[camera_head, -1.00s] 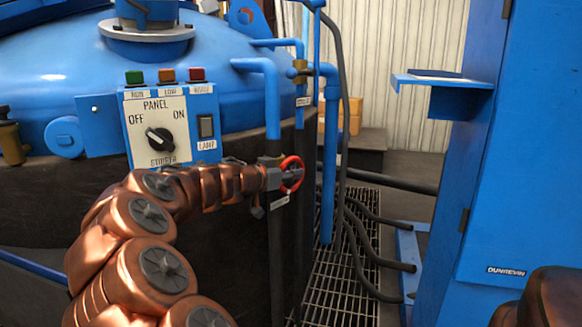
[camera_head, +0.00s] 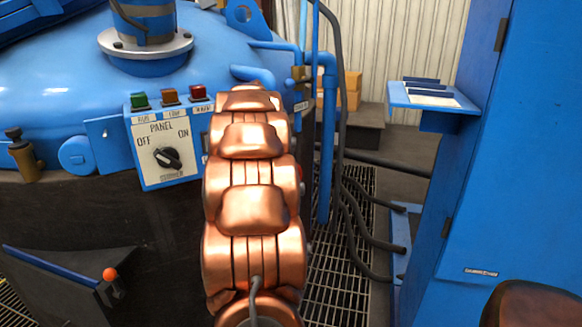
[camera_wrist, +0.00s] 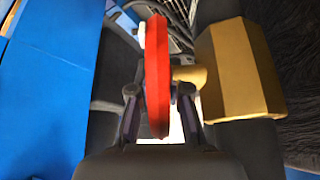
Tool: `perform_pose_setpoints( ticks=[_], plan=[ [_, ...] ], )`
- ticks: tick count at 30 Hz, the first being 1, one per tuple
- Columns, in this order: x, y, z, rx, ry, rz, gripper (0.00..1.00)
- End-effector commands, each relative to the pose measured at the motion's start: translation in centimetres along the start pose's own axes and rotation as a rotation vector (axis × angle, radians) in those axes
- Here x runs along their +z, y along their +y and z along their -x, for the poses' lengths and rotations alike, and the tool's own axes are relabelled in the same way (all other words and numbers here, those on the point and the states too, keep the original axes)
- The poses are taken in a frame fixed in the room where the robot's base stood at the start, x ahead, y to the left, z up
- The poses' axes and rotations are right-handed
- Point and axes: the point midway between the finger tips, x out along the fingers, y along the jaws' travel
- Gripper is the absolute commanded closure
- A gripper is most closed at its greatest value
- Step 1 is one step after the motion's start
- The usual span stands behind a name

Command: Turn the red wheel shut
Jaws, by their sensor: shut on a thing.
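The red wheel (camera_wrist: 157,75) shows edge-on in the wrist view, on a short brass stem beside a brass valve body (camera_wrist: 240,68). My gripper (camera_wrist: 158,100) has one finger on each side of the wheel's rim and is shut on it. In the head view my copper-coloured arm covers the wheel and the gripper, so neither shows there. How far the wheel is turned cannot be told.
A control panel (camera_head: 163,140) with a knob and coloured buttons is on the blue furnace, left of my arm. A blue cabinet (camera_head: 510,190) with a small shelf (camera_head: 432,97) stands at the right. Hoses (camera_head: 365,230) run over the floor grating (camera_head: 338,275) between them.

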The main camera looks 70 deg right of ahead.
Motion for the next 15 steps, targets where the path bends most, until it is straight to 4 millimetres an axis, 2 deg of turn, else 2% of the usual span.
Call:
perform_pose_setpoints(
  ticks=[6, 15],
  plan=[
    [-0.14, 0.02, 0.17, 0.003, -0.161, -0.002, 1.0],
    [0.13, 0.07, -0.19, 0.006, -0.283, 0.0, 1.0]
  ],
)
